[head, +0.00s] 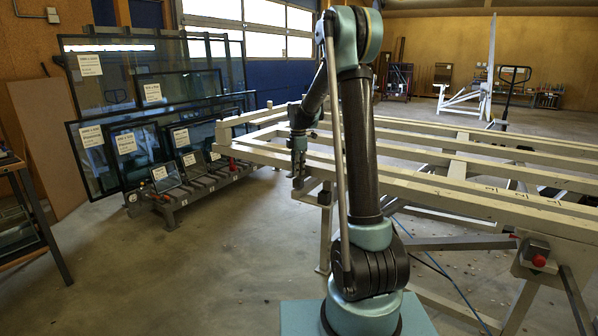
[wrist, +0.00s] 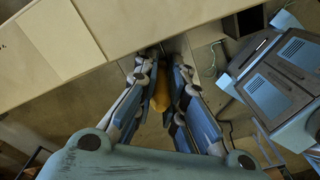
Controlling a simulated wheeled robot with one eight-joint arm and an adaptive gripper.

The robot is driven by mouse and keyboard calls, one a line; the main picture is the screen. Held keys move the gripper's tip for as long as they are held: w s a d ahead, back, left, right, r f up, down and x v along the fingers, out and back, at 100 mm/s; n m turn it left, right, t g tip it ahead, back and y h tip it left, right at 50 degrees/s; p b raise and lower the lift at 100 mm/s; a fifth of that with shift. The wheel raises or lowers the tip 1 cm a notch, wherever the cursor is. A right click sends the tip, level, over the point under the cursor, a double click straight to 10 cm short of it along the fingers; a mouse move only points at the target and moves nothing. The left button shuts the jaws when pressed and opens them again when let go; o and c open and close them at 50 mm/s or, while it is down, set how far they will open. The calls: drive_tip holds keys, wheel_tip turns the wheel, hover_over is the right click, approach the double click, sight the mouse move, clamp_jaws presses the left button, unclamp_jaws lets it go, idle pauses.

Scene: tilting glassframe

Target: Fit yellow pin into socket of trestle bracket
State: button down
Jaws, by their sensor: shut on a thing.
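My gripper (wrist: 162,72) is shut on the yellow pin (wrist: 161,94), which shows as an orange-yellow body between the blue-grey fingers in the wrist view. The pin's far tip is hidden near a pale beam. In the head view my gripper (head: 298,182) hangs fingers down beside the near edge of the pale tilting frame (head: 420,185). The pin is too small to make out there. A grey bracket (head: 325,195) with a post stands just right of the gripper, under the frame. Its socket cannot be made out, and I cannot tell whether the pin touches it.
Another bracket with a red knob (head: 538,260) is on the trestle at right. A rack (head: 190,185) holding labelled glass panes stands at left. A dark-legged table (head: 42,225) is at the left edge. Concrete floor (head: 215,270) is clear between the rack and my arm.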

drive_tip(key=shift+s+f, duration=0.1)
drive_tip(key=shift+f, duration=0.1)
drive_tip(key=c, duration=1.9)
unclamp_jaws()
drive_tip(key=shift+s, duration=0.1)
drive_tip(key=shift+c, duration=0.2)
drive_tip(key=shift+w+f, duration=0.2)
drive_tip(key=shift+r, duration=0.1)
